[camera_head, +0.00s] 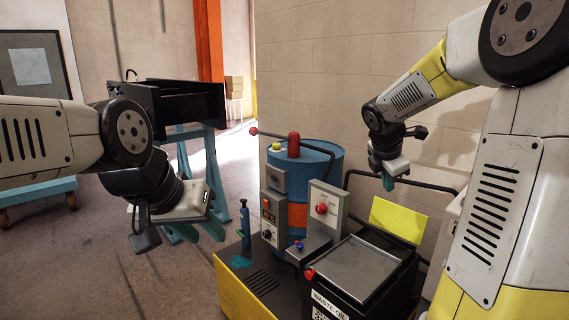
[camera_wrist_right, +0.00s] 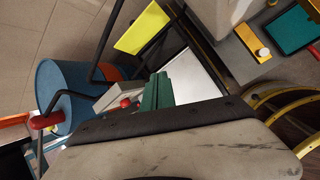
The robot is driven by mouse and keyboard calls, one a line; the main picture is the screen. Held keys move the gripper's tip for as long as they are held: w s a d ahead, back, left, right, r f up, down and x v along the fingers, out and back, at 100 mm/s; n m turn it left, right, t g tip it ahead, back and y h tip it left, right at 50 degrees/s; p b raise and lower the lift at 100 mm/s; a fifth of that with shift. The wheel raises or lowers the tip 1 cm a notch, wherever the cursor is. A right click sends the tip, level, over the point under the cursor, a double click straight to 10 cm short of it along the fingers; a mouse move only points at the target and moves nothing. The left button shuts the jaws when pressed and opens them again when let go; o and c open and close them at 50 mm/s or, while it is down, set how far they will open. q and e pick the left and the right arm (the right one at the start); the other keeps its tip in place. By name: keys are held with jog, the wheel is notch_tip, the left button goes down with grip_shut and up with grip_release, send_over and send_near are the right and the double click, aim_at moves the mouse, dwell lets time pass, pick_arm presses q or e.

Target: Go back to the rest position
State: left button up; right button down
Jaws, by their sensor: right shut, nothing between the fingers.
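My left gripper (camera_head: 198,233) hangs at the left of the head view, above the floor and left of the machine cart. Its teal fingers point down and look spread apart, with nothing seen between them. My right gripper (camera_head: 388,184) is high over the back right of the cart, near the yellow panel, pointing down. Its fingers are shut and empty; they also show together in the right wrist view (camera_wrist_right: 157,92). No hose is held by either gripper.
A black bin on teal trestles (camera_head: 185,105) stands behind my left arm. A black bent pipe (camera_head: 420,183) runs near my right gripper.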

jog(key=s+a+m+y, duration=0.2)
jog(key=s+a+m, duration=0.2)
jog(key=s+m, duration=0.2)
jog(key=s+a+r+m+y, duration=0.1)
jog(key=s+a+m, duration=0.4)
jog(key=s, duration=0.5)
jog(key=s+a+r+m+t+y, duration=0.1)
jog(key=s+a+m, duration=0.3)
jog(key=s+m, duration=0.5)
jog(key=shift+a+y, duration=0.35)
jog(key=shift+y, duration=0.55)
